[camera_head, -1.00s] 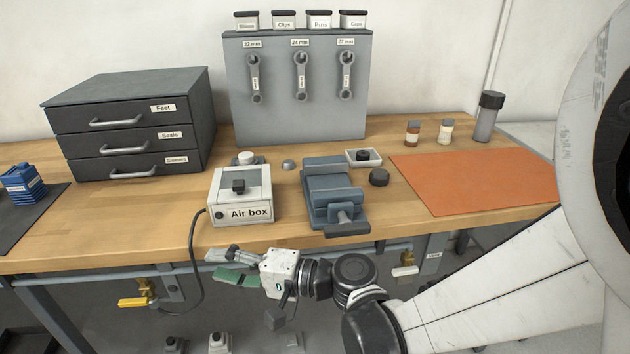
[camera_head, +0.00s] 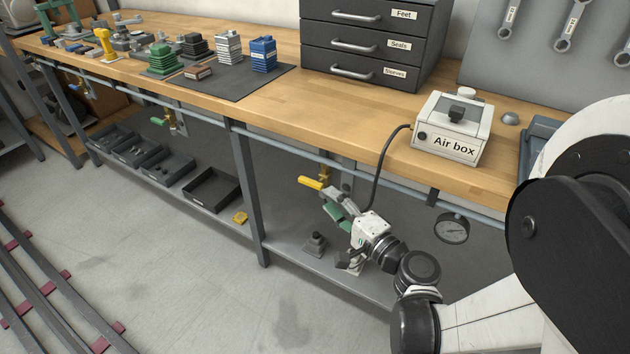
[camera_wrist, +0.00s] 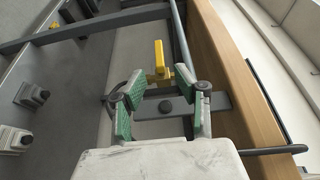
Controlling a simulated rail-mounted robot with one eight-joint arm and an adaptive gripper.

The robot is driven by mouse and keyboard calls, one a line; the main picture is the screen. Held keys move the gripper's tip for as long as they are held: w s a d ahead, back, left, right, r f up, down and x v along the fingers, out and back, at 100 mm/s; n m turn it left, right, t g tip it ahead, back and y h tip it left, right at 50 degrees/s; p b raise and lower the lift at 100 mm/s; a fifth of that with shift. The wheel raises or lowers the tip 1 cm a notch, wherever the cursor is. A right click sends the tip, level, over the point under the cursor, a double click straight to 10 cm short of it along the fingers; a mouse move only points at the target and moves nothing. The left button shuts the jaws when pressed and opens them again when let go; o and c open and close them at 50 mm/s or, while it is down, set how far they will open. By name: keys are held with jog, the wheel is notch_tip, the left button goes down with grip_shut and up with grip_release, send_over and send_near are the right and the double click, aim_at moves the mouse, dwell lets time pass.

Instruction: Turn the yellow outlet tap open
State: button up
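The yellow outlet tap (camera_head: 312,183) is on the pipework under the bench's front edge, with its lever pointing left in the head view. In the wrist view its yellow handle (camera_wrist: 159,58) stands ahead, beyond the fingertips. My gripper (camera_head: 335,203) is just below and right of the tap in the head view. In the wrist view my gripper (camera_wrist: 158,92) is open, its green-padded fingers apart with nothing between them. The handle lies roughly in line with the gap. I see no contact.
A dark hose (camera_head: 378,170) runs from the Air box (camera_head: 450,130) down near the tap. A pressure gauge (camera_head: 452,228) hangs right of my gripper. The bench edge (camera_wrist: 235,75) runs along the right in the wrist view. A bench leg (camera_head: 248,195) stands left of the tap.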

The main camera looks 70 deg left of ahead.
aim_at(318, 189)
jog(key=b+x, duration=0.1)
jog(key=x, duration=0.7)
jog(key=shift+w+b, duration=0.1)
jog(key=shift+b, duration=0.25)
jog(key=shift+c, duration=0.5)
grip_shut()
